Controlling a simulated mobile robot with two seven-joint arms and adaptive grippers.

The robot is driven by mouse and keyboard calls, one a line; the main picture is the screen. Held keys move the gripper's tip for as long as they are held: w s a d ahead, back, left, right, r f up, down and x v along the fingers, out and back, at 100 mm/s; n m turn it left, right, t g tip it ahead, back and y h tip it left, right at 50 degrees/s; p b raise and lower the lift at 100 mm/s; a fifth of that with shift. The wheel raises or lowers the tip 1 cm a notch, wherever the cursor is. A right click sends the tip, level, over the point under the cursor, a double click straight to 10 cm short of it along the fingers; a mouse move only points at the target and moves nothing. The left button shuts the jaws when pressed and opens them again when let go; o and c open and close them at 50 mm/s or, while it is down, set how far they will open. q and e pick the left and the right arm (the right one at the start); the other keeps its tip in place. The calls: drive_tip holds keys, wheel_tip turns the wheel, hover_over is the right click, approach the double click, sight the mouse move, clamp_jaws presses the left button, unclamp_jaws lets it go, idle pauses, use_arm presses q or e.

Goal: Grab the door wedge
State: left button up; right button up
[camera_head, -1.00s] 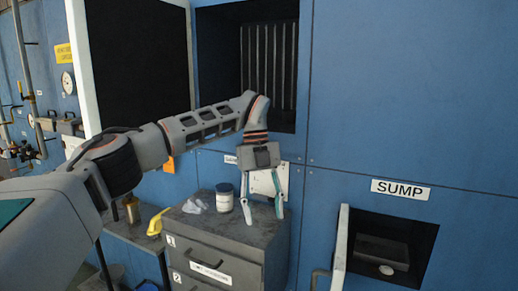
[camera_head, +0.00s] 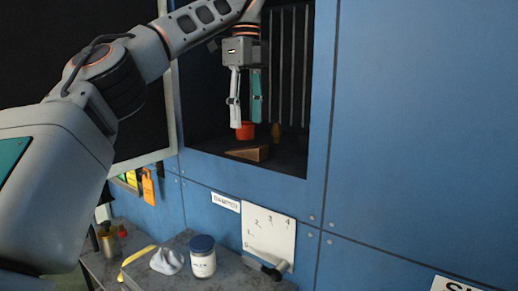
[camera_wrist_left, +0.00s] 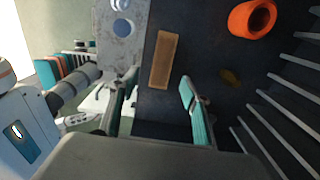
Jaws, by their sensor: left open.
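The door wedge, a brown wooden block (camera_head: 250,153), lies on the dark floor of the square opening in the blue wall, near its front edge. In the left wrist view the wedge (camera_wrist_left: 164,60) lies lengthwise beyond the gap between my fingers. My left gripper (camera_head: 246,122) points down at the opening, above the wedge, with its fingers parted and nothing between them. The gripper (camera_wrist_left: 158,85) also shows in the left wrist view, apart from the wedge. My right gripper is not in view.
An orange ring-like object (camera_head: 246,131) stands behind the wedge, also visible in the wrist view (camera_wrist_left: 252,18). Vertical slats (camera_head: 290,65) line the back of the opening. Below, a cabinet top holds a blue-lidded jar (camera_head: 203,258) and a pale cloth (camera_head: 167,261).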

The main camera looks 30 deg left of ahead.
sight(247, 148)
use_arm(q)
drive_tip(key=shift+f, duration=0.95)
drive_tip(key=shift+a+f, duration=0.1)
drive_tip(key=shift+f, duration=0.25)
drive_tip(key=shift+w+a+f, duration=0.1)
drive_tip(key=shift+w+f, duration=0.05)
drive_tip(key=shift+f, duration=1.1)
drive_tip(key=shift+w+a+f, duration=0.1)
drive_tip(key=shift+f, duration=1.15)
drive_tip(key=shift+d, duration=0.1)
drive_tip(key=c, duration=1.2)
